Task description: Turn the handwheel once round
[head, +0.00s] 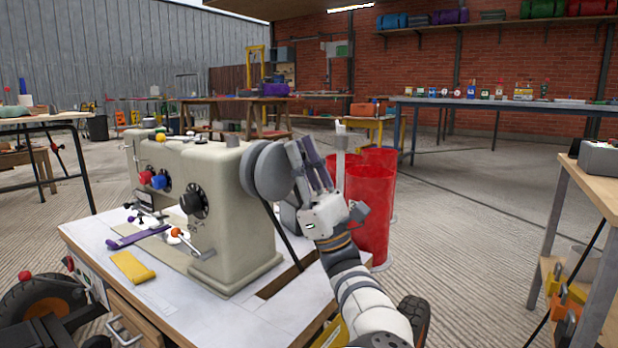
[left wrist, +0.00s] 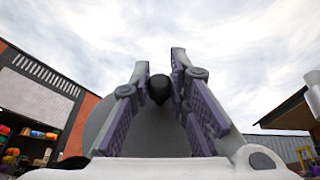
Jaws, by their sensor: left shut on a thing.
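The handwheel (head: 262,168) is a grey double disc on the right end of a beige sewing machine (head: 232,235) in the head view. My left gripper (head: 304,150) is at the wheel's right side, its fingers pointing up. In the left wrist view, its two purple-padded fingers (left wrist: 160,86) stand on either side of a dark rounded knob (left wrist: 159,90), shut on it. The grey wheel face (left wrist: 150,135) shows behind and between the fingers. In the head view the fingers hide the knob. My right gripper is not in view.
The machine stands on a white-topped table (head: 150,300) with a yellow cloth strip (head: 132,268) and a purple strip (head: 138,236). Red bins (head: 370,205) stand close behind my left arm. A wooden workbench (head: 590,185) is at the right. Open floor lies between.

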